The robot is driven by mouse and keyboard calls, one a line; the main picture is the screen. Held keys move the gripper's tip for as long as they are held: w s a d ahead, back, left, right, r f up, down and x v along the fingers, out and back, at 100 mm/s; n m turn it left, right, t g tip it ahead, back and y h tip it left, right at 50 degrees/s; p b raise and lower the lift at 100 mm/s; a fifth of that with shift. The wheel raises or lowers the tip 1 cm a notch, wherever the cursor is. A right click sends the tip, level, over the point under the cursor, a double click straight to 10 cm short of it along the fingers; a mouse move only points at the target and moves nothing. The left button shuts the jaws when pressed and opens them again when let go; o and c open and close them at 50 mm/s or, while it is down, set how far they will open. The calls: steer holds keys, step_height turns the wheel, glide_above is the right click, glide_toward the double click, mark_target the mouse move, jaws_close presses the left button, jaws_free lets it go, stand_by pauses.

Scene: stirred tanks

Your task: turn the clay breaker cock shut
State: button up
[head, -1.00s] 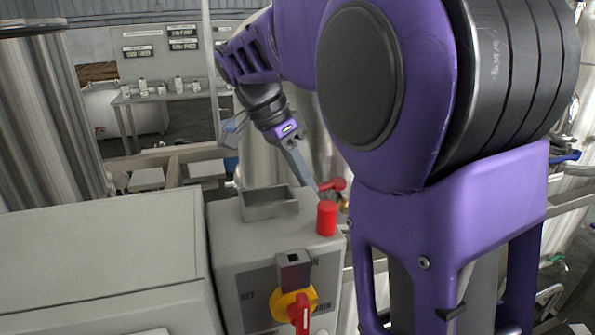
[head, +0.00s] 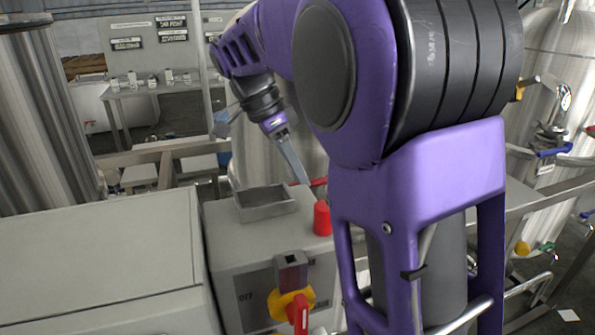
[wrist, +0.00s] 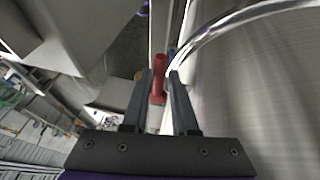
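A red cock handle (wrist: 159,80) shows in the wrist view between the two fingers of my gripper (wrist: 161,74). The fingers are apart, with narrow gaps beside the handle; I cannot tell whether either finger touches it. The handle lies close beside a steel tank (wrist: 255,95). In the head view my gripper (head: 304,181) points down behind the grey control box, and a small part of the red handle (head: 319,182) shows at its tips. My arm hides the rest of the cock and its pipe.
A grey control box (head: 225,238) stands in front, with an open tray (head: 266,208), a red cylinder (head: 321,218) and a red-and-yellow rotary switch (head: 295,300). At right are a tank with a blue handle (head: 554,152) and a green handle (head: 546,248). A bench (head: 150,90) stands behind.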

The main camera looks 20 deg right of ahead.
steer(key=shift+o, duration=1.4)
steer(key=v, duration=1.2)
